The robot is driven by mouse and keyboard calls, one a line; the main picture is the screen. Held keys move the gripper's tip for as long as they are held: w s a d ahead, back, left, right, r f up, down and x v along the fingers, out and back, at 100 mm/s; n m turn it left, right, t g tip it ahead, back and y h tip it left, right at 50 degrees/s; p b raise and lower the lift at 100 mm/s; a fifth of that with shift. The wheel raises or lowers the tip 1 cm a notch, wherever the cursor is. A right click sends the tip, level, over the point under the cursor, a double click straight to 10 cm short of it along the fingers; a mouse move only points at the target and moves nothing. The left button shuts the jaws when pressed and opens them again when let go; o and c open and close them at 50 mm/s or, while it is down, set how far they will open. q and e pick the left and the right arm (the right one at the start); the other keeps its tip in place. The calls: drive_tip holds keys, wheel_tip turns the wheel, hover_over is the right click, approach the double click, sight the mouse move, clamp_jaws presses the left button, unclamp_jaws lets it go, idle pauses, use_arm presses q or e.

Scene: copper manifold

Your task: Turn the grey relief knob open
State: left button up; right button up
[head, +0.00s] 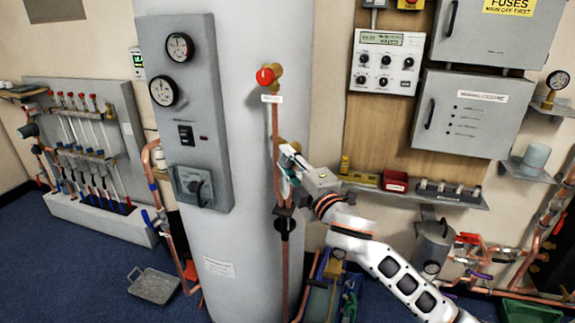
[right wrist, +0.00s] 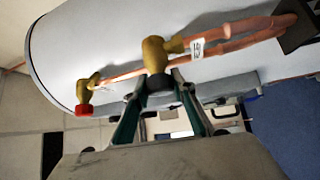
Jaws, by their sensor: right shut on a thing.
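The grey relief knob (right wrist: 160,83) sits on a brass valve body (right wrist: 155,54) on the copper pipe. In the right wrist view the two fingers of my right gripper (right wrist: 160,80) are closed on it from both sides. In the head view my right gripper (head: 288,166) reaches the pipe in front of the white cylinder, and its fingers hide the knob. A little of the brass valve (head: 282,145) shows just above the fingers. The knob's turn angle cannot be read. My left gripper is not in view.
A red knob (head: 265,76) on a brass valve stands higher on the same copper pipe (head: 275,125). The white cylinder (head: 240,230) is close behind. A shelf (head: 420,195) with small items is to the right. A grey panel with gauges (head: 186,110) is to the left.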

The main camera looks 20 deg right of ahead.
drive_tip(key=f+m+t+b, duration=0.1)
drive_tip(key=b, duration=0.2)
drive_tip(key=f+m+t+h+b, duration=0.1)
drive_tip(key=m+b, duration=0.1)
drive_tip(key=b, duration=0.1)
drive_tip(key=shift+w+m+t, duration=0.1)
drive_tip(key=shift+m+t, duration=0.2)
drive_tip(key=shift+m+t+b, duration=0.3)
drive_tip(key=shift+m+b, duration=0.1)
drive_tip(key=shift+b, duration=0.3)
drive_tip(key=shift+r+m+t+h+b, duration=0.1)
drive_tip(key=shift+m+t+h+b, duration=0.4)
drive_tip(key=shift+m+b, duration=0.7)
drive_tip(key=shift+b, duration=0.35)
drive_tip(key=shift+r+m+t+h+b, duration=0.15)
drive_tip(key=shift+m+t+h+b, duration=0.2)
drive_tip(key=shift+h, duration=0.25)
drive_tip(key=shift+r+m, duration=0.15)
drive_tip(key=shift+m, duration=0.1)
drive_tip(key=shift+r+m+t+h+b, duration=0.4)
drive_tip(key=shift+r+m+b, duration=0.1)
drive_tip(key=shift+b, duration=0.2)
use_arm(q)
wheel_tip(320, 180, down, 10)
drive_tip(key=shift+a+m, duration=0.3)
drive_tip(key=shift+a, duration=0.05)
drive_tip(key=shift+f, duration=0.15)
